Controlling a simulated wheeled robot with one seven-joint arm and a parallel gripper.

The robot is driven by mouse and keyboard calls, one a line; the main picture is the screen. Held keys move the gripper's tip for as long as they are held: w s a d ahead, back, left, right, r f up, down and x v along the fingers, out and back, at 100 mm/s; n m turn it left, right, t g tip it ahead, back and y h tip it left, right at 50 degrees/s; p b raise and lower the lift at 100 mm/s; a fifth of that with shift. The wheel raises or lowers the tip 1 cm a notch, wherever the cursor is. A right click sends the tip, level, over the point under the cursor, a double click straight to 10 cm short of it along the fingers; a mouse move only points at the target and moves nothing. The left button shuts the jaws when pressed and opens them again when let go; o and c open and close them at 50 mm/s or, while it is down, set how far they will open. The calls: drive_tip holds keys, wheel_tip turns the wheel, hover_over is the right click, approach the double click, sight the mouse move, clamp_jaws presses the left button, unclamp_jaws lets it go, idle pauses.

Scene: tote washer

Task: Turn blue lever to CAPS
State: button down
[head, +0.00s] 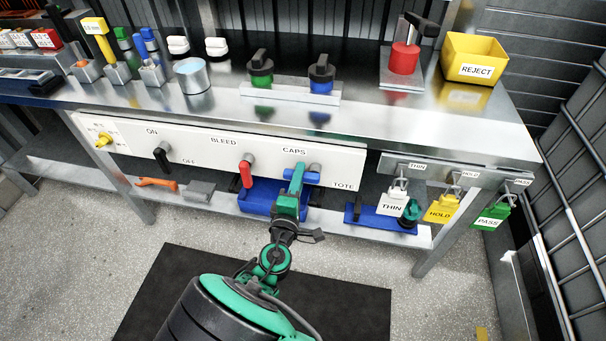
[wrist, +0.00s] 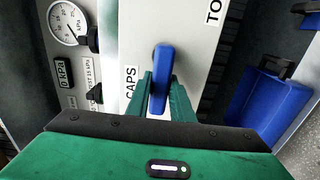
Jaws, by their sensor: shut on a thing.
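The blue lever (head: 314,179) is on the white panel (head: 206,151) at the front of the bench. It lies roughly level, below the CAPS label (head: 294,151) and left of the TOTE label (head: 343,186). My gripper (head: 297,172) is at the lever, its green fingers covering part of it. In the wrist view the blue lever (wrist: 163,75) stands between the two fingertips (wrist: 160,97), with the CAPS label (wrist: 131,83) to its left. The fingers are shut on it. Part of its pivot is hidden.
On the same panel are a red lever (head: 246,172), a black lever (head: 162,156) and a yellow knob (head: 104,140). Blue bins (head: 258,197) sit on the shelf below. Tags, including a yellow HOLD tag (head: 440,213), hang at the right. The benchtop's front strip is mostly clear.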

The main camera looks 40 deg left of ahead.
drive_tip(key=shift+s+f, duration=0.2)
drive_tip(key=shift+f, duration=0.05)
drive_tip(key=c, duration=1.6)
unclamp_jaws()
drive_tip(key=shift+d, duration=0.1)
drive_tip(key=shift+o, duration=0.2)
drive_tip(key=shift+w+r, duration=0.1)
drive_tip(key=shift+r, duration=0.05)
drive_tip(key=shift+w+r, duration=0.1)
drive_tip(key=shift+r, duration=0.05)
